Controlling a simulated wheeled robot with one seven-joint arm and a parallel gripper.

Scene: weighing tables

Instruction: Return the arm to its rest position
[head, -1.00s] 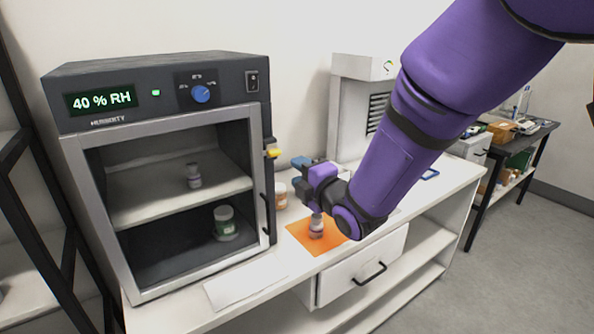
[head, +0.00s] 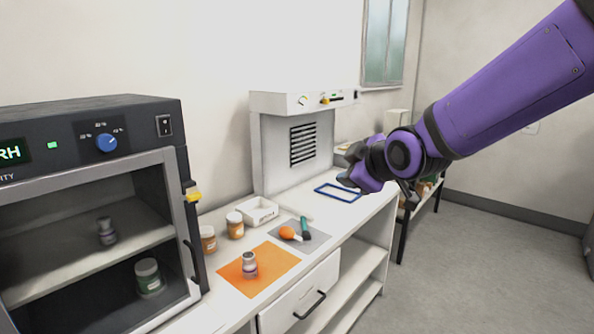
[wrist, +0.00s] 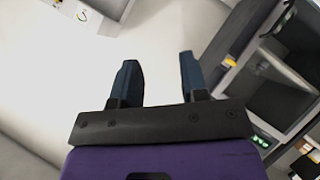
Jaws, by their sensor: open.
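My purple arm reaches in from the right in the head view, and my gripper (head: 362,165) is up in the air above the right part of the white bench (head: 352,222). Its fingers are partly hidden by the wrist in that view. In the wrist view my gripper (wrist: 158,80) shows two dark blue fingers spread apart, with nothing between them. A small vial (head: 249,264) stands upright on the orange mat (head: 272,277), well apart from my gripper.
A dark humidity cabinet (head: 172,112) stands at the left with a vial (head: 106,231) and a green-labelled jar (head: 149,277) inside. Two orange jars, a white tray (head: 268,212), a grey mat with a brush, and a white vented unit (head: 262,150) stand on the bench. Open floor lies right.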

